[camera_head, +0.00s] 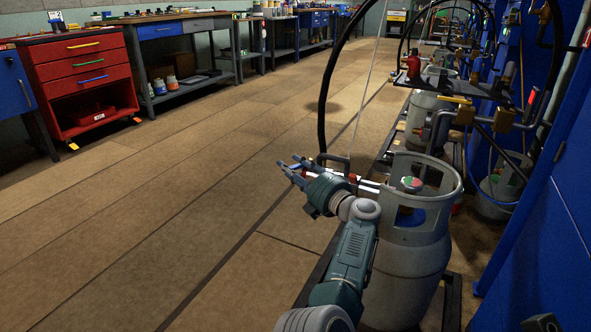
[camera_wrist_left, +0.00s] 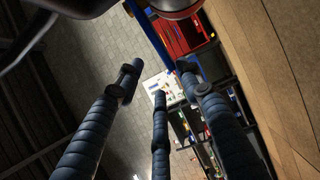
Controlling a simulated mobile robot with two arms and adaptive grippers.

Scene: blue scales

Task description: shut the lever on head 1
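A grey gas cylinder (camera_head: 405,262) stands upright on the right, with a red and green valve top (camera_head: 411,184) inside its collar. A black hose (camera_head: 322,110) comes down to a fitting with a black loop-like handle (camera_head: 335,158) beside the collar; this may be head 1 and its lever, but I cannot tell its position. Silver rods run from there toward the collar. My left gripper (camera_head: 288,170) is beside this fitting, its fingers pointing left, away from the cylinder. In the left wrist view its three fingers (camera_wrist_left: 162,88) are spread with nothing between them. My right gripper does not show.
More cylinders (camera_head: 428,120) and filling fittings stand in a row behind, along blue cabinets (camera_head: 545,220) on the right. A red drawer cart (camera_head: 85,75) and workbenches (camera_head: 175,30) line the left wall. The brown floor (camera_head: 170,200) between is clear.

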